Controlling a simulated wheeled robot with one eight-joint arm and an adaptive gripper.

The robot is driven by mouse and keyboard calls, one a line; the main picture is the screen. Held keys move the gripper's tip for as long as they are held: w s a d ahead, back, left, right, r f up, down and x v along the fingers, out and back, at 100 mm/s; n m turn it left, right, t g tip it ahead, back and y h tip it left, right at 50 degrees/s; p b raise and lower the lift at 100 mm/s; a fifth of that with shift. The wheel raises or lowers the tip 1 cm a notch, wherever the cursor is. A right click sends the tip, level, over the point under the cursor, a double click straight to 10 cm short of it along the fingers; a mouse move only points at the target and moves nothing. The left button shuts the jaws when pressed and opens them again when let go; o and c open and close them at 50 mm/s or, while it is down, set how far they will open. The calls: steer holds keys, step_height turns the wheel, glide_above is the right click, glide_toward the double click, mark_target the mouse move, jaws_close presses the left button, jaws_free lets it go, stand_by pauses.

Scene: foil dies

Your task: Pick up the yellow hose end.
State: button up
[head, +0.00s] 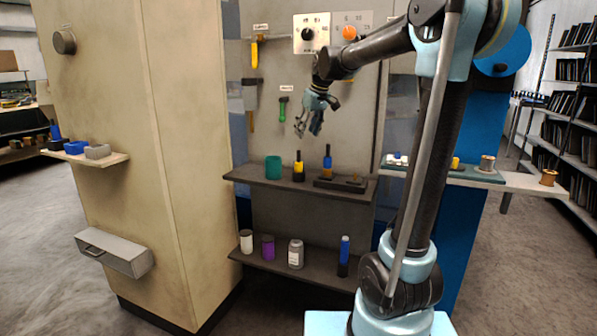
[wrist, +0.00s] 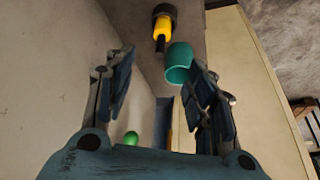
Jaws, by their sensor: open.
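The yellow hose end (head: 298,172) stands upright on the upper dark shelf, with a dark base and a narrow black tip. In the wrist view the yellow hose end (wrist: 162,27) shows at the top, beyond the fingertips. My gripper (head: 308,127) is open and empty, in the air above the shelf in front of the panel. In the wrist view my gripper (wrist: 163,68) has its two fingers spread wide with nothing between them. The hose end is apart from the fingers.
A teal cup (head: 273,167) stands close left of the hose end; it also shows in the wrist view (wrist: 179,64). A green-handled tool (head: 283,106) hangs on the panel behind.

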mark_target(298, 157)
steer(key=x, duration=1.1)
steer(key=shift+w+f, duration=0.1)
steer(key=shift+a+x, duration=0.15)
steer(key=shift+x, duration=1.15)
steer(key=shift+a+x, duration=0.1)
steer(key=shift+x, duration=1.2)
steer(key=shift+w, duration=0.2)
steer(key=shift+c, duration=0.5)
jaws_close()
